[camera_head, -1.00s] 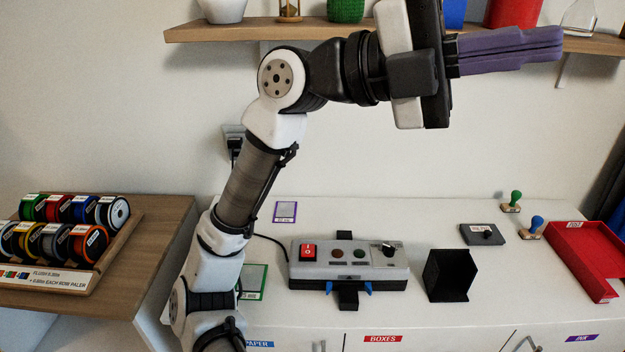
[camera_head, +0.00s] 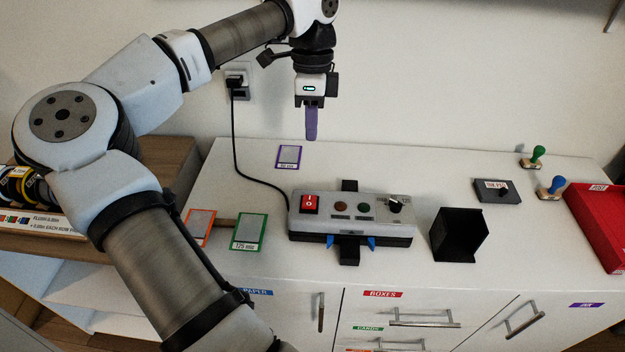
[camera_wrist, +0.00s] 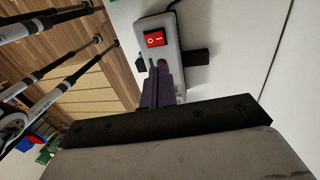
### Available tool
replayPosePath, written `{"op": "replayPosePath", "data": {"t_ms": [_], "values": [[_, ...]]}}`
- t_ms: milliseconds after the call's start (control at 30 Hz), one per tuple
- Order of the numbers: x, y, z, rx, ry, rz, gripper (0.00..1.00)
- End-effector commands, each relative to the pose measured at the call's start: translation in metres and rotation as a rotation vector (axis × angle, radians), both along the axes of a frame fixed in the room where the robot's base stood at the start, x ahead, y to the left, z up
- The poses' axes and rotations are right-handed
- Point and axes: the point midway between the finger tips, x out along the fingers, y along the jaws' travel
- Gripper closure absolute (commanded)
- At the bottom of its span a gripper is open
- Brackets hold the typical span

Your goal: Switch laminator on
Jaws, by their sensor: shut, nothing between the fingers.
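The laminator is a grey box (camera_head: 375,218) on the white cabinet top, with a red rocker switch (camera_head: 310,203) at its left end, two round buttons and a black knob (camera_head: 395,204). A black cable runs from it to a wall socket. My gripper (camera_head: 311,138) points straight down above the cabinet top, shut and empty, with purple fingers. It appears above and behind the laminator's left part, apart from it. In the wrist view the fingers (camera_wrist: 161,64) overlap part of the laminator, and the red switch (camera_wrist: 155,39) shows just beyond their tips.
A black open box (camera_head: 460,235) stands right of the laminator. Stamps (camera_head: 552,187), an ink pad (camera_head: 496,190) and a red tray (camera_head: 590,225) lie farther right. Film packs (camera_head: 249,232) lie left. A spool rack stands on the wooden side table (camera_head: 160,165).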

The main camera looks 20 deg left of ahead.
Motion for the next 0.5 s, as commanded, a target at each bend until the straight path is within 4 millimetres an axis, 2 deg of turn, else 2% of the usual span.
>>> {"op": "replayPosePath", "data": {"t_ms": [367, 500], "values": [[-0.001, 0.001, -0.002, 0.002, 0.003, 0.004, 1.0], [-0.003, 0.0, -0.013, 0.001, 0.002, 0.002, 1.0]]}}
